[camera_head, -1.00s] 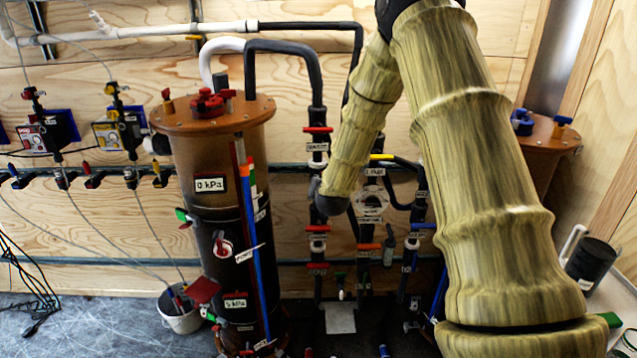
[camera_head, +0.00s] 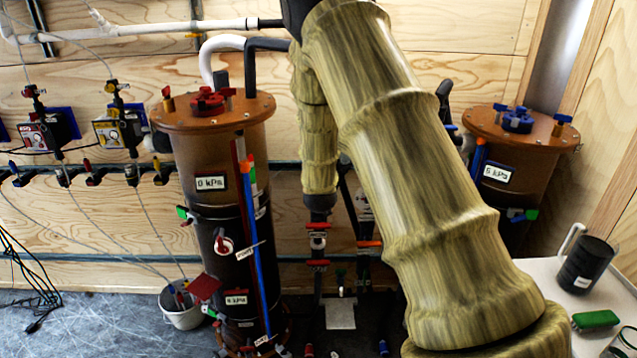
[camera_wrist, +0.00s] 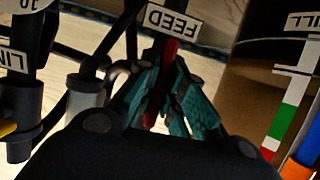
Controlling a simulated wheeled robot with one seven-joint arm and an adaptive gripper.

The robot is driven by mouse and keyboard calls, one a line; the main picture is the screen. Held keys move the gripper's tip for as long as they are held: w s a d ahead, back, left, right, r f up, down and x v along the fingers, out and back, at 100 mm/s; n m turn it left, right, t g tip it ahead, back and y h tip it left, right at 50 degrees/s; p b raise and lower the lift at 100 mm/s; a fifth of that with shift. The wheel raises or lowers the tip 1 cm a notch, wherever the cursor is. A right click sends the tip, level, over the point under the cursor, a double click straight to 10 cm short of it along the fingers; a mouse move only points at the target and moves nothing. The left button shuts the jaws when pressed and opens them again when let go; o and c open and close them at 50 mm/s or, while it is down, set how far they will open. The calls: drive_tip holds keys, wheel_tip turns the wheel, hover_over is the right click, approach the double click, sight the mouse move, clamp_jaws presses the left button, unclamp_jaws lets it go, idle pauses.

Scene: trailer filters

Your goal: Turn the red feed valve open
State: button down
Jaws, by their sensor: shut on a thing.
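The red feed valve handle (camera_wrist: 170,52) shows in the wrist view as a narrow red bar just below the upside-down FEED label (camera_wrist: 170,18). My gripper (camera_wrist: 168,88), with teal ribbed fingers, is shut on this handle, with one finger on each side. The fingers hide part of the handle and its valve body.
The brown filter column (camera_head: 184,163) stands left of my wrist, with blue and red strips on its side. Red-handled valves (camera_head: 318,226) sit on the pipe below my wrist. Another brown column (camera_head: 540,165) and a dark mug (camera_head: 588,266) are at the right.

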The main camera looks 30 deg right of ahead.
drive_tip(key=shift+s+f, duration=0.15)
drive_tip(key=shift+f, duration=0.05)
drive_tip(key=c, duration=1.5)
unclamp_jaws()
drive_tip(key=shift+r, duration=0.1)
drive_tip(key=v, duration=1.2)
drive_tip(key=shift+r, duration=0.1)
